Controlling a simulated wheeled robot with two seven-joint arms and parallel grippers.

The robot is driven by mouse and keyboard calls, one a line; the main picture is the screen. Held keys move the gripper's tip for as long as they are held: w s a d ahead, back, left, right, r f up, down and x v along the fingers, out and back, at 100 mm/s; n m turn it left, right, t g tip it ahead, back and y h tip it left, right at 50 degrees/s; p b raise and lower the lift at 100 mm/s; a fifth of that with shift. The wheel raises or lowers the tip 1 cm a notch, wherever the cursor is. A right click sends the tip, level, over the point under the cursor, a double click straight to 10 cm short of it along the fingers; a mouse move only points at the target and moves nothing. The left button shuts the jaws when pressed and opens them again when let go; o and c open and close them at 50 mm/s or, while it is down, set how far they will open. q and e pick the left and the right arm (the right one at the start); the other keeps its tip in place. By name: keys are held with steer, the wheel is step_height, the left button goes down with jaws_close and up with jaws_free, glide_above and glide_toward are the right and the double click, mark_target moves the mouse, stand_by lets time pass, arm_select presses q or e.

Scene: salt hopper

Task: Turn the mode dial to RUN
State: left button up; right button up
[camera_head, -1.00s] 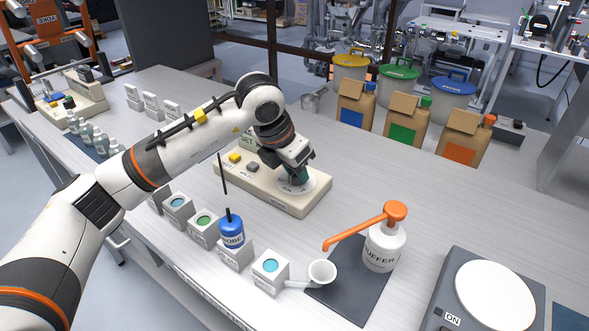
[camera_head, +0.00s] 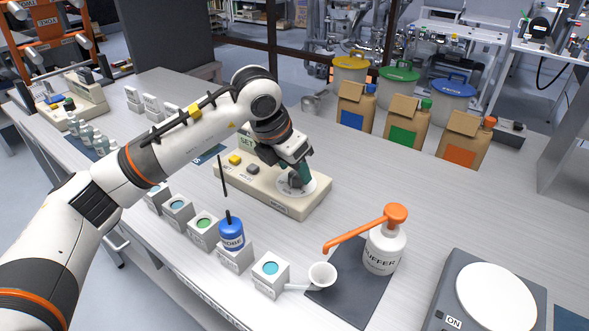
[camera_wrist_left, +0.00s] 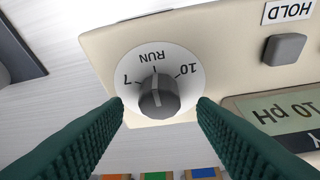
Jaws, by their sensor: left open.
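The mode dial (camera_wrist_left: 158,98) is a dark grey knob on a white round plate marked 7, RUN and 10. A lighter line on the knob appears to point at the RUN mark. The dial sits on a cream meter (camera_head: 283,203), and its white plate shows in the head view (camera_head: 318,186). My left gripper (camera_head: 299,180) is over the dial, fingers down. In the wrist view its green ridged fingers (camera_wrist_left: 160,105) are open, one either side of the knob with visible gaps. My right gripper is not in view.
The meter has yellow (camera_head: 235,159) and grey buttons. A blue probe bottle (camera_head: 231,235) and several small cups in white blocks stand in front. A buffer pump bottle (camera_head: 384,250) and a scale (camera_head: 440,300) are at right. Paper bags (camera_head: 408,128) stand behind.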

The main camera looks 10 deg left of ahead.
arm_select(q)
steer(key=v, duration=1)
steer(key=shift+r, duration=0.25)
steer(key=shift+s, duration=0.1)
